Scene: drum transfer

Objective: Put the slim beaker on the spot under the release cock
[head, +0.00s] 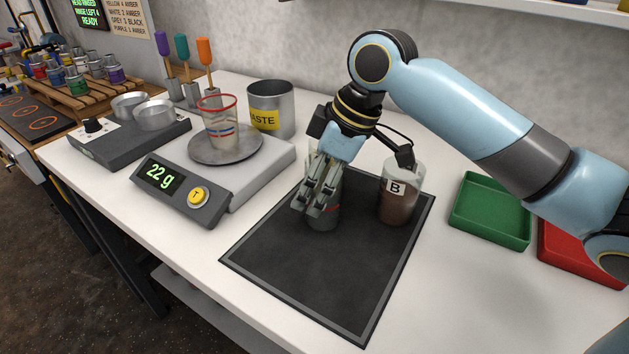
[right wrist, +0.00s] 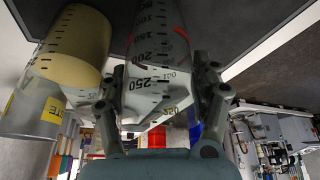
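A clear graduated beaker (head: 322,216), likely the slim one, stands on the black mat (head: 300,275), mostly hidden by my right gripper (head: 313,203). In the right wrist view this beaker (right wrist: 152,55) has black numbers up to 250 and a red line. The fingers of my right gripper (right wrist: 160,70) lie on both sides of it, very near its wall; I cannot tell whether they press on it. The release cock and the spot under it are not seen. My left gripper is not in view.
A brown-filled jar marked B (head: 398,200) stands close right of the gripper on the mat. Left is a scale (head: 262,175) reading 22 g, bearing a clear beaker (head: 220,120). A waste can (head: 272,108) stands behind. A green tray (head: 490,212) and red tray (head: 578,255) lie right.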

